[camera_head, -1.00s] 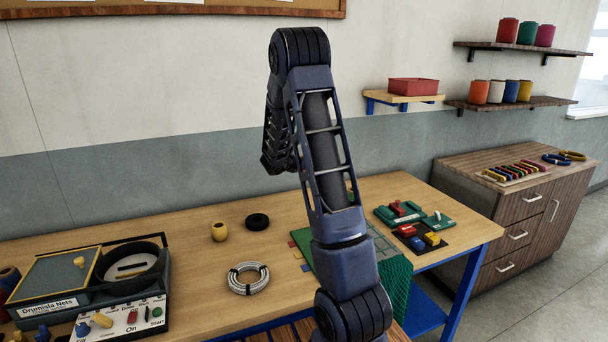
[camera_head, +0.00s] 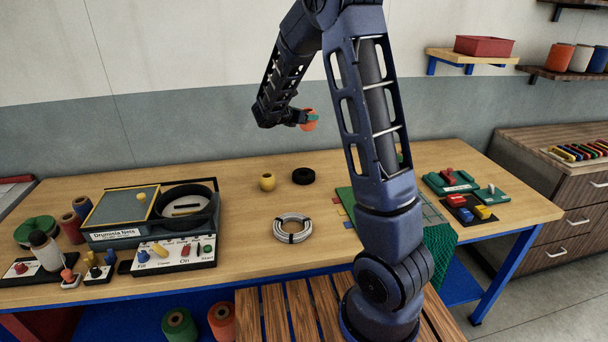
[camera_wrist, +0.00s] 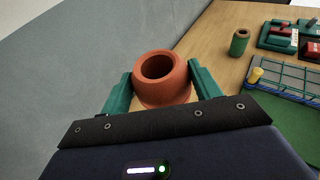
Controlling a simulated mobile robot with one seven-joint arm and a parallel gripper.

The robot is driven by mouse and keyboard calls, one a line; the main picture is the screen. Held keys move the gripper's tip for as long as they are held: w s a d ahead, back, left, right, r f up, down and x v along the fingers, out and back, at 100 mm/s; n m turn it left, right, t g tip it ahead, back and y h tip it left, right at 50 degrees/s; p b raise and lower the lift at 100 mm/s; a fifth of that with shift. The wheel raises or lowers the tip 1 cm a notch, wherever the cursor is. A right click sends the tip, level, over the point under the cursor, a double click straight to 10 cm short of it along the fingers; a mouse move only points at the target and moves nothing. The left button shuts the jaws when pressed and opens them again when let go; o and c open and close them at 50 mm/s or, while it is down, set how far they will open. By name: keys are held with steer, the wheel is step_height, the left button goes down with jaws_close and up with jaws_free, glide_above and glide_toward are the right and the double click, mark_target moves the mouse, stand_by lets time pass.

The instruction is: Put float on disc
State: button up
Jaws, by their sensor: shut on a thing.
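My gripper (camera_head: 305,117) is shut on an orange-red float (camera_head: 309,123) and holds it in the air above the back of the table. In the wrist view the float (camera_wrist: 152,92) is a hollow, barrel-like piece with its open end showing, between the two green fingers of my gripper (camera_wrist: 161,80). A black disc (camera_head: 303,176) lies on the table, below the held float and apart from it. A yellow float (camera_head: 267,182) stands just left of the disc. The disc cannot be made out in the wrist view.
A coil of pale rope (camera_head: 293,229) lies in front of the disc. The Drumisla Nets machine (camera_head: 125,235) stands at the left. A green mat (camera_head: 345,197) and green net (camera_head: 440,238) are at the right. A green cylinder (camera_wrist: 239,43) stands near the racks.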

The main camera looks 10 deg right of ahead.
steer(key=shift+s+a, duration=0.3)
steer(key=shift+a, duration=0.5)
glide_above(301, 174)
steer(key=f, duration=1.9)
steer(key=shift+s+d+f, duration=0.1)
steer(key=shift+s+f, duration=0.1)
steer(key=shift+f, duration=0.2)
steer(key=shift+f, duration=0.15)
steer(key=o, duration=1)
